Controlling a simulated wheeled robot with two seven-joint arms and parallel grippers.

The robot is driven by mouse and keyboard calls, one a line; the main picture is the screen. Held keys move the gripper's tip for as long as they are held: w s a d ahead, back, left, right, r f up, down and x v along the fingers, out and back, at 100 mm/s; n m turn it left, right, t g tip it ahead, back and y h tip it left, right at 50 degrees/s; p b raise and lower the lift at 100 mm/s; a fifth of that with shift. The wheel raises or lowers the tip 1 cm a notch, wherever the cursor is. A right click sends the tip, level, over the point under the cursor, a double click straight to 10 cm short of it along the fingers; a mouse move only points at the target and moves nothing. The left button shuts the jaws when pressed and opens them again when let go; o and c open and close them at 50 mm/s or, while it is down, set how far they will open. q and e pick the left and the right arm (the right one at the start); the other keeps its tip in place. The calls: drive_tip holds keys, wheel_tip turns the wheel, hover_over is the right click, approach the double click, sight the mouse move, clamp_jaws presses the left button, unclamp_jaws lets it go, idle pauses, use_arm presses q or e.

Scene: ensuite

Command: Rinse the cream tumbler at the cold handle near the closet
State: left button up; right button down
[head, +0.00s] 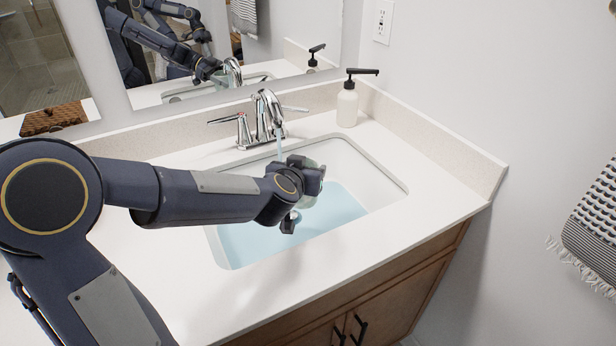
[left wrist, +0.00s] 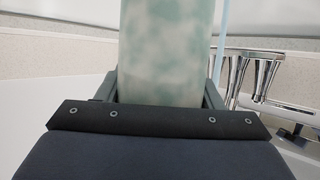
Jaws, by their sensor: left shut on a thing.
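My left gripper (head: 300,180) is over the sink basin, shut on a pale cream-green mottled tumbler (head: 309,200). The tumbler stands tall between the jaws in the left wrist view (left wrist: 167,50); its rim is out of that picture. The chrome faucet (head: 267,112) has a left lever handle (head: 226,120) and a right lever handle (head: 294,109). A thin water stream (head: 279,146) falls from the spout behind my gripper. In the left wrist view the stream (left wrist: 222,35) passes just right of the tumbler; I cannot tell whether any enters it. My right gripper is out of view.
Light blue water (head: 250,242) covers the floor of the sink (head: 375,185). A white soap bottle with a black pump (head: 347,106) stands at the back right of the counter (head: 440,185). A mirror (head: 290,30) is behind the faucet. A striped towel (head: 592,225) hangs at right.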

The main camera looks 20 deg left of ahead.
use_arm(q)
drive_tip(key=w+a+f+b, duration=0.2)
drive_tip(key=w+a, duration=0.4)
drive_tip(key=w, duration=0.2)
drive_tip(key=shift+a+b, duration=0.3)
drive_tip(key=shift+a, duration=0.05)
drive_tip(key=shift+d, duration=0.1)
idle(0.7)
drive_tip(key=shift+w+d+p, duration=0.35)
drive_tip(key=shift+d+p, duration=0.05)
drive_tip(key=shift+p, duration=0.05)
drive_tip(key=shift+s+a, duration=0.15)
drive_tip(key=shift+a, duration=0.05)
drive_tip(key=shift+s+a, duration=0.25)
drive_tip(key=shift+a, duration=0.05)
drive_tip(key=shift+w+d, duration=0.1)
